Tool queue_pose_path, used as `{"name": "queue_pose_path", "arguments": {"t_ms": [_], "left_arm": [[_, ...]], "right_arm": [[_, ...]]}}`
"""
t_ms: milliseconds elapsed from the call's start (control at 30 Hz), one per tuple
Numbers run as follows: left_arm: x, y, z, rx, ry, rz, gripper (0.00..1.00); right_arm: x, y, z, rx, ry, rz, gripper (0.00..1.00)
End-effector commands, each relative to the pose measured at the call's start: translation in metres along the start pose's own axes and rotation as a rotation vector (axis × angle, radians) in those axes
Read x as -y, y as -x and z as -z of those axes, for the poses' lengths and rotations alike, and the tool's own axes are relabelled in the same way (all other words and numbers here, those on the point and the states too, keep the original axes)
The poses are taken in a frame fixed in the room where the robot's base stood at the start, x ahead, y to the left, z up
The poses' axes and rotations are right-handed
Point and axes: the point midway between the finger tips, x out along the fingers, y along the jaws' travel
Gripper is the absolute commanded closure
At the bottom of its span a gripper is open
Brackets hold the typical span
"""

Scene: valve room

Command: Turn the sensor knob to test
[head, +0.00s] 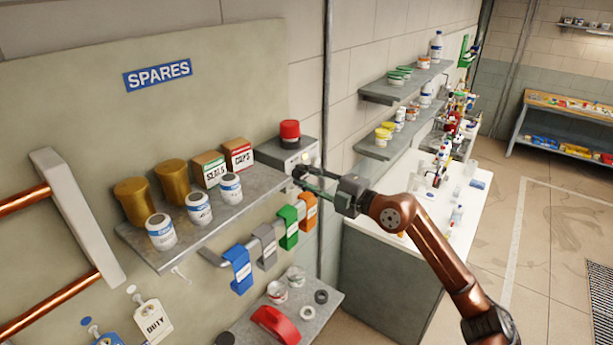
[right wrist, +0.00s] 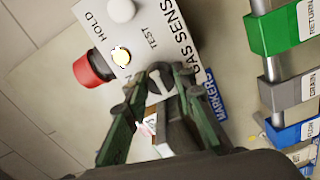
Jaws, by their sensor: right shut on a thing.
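The gas sensor (head: 296,152) is a pale box with a red dome on top, at the right end of the upper shelf. My left gripper is not in view.
The upper shelf (head: 255,192) holds cans, jars and boxes left of the sensor. Coloured tags (head: 288,227) hang on a rail below it. A lower shelf (head: 325,312) holds rings and jars. A cluttered white counter (head: 465,215) stands to the right.

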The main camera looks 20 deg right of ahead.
Motion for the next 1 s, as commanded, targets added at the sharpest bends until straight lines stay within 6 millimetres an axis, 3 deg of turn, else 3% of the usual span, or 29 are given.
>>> {"name": "queue_pose_path", "arguments": {"t_ms": [133, 167, 400, 767, 1000], "left_arm": [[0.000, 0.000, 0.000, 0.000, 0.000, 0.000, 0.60], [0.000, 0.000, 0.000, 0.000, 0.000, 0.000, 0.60], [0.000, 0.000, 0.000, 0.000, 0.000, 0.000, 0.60], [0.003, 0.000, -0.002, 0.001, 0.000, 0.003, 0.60], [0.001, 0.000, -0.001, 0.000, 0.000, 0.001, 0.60]], "right_arm": [[-0.001, 0.000, 0.000, -0.001, -0.001, -0.003, 1.00], [-0.001, 0.000, 0.000, -0.001, -0.001, -0.003, 0.74], [-0.001, 0.000, 0.000, 0.000, 0.000, -0.002, 0.58], [0.000, 0.007, -0.001, 0.001, 0.001, 0.000, 0.58], [0.001, 0.049, -0.002, 0.004, 0.002, 0.002, 0.58]]}}
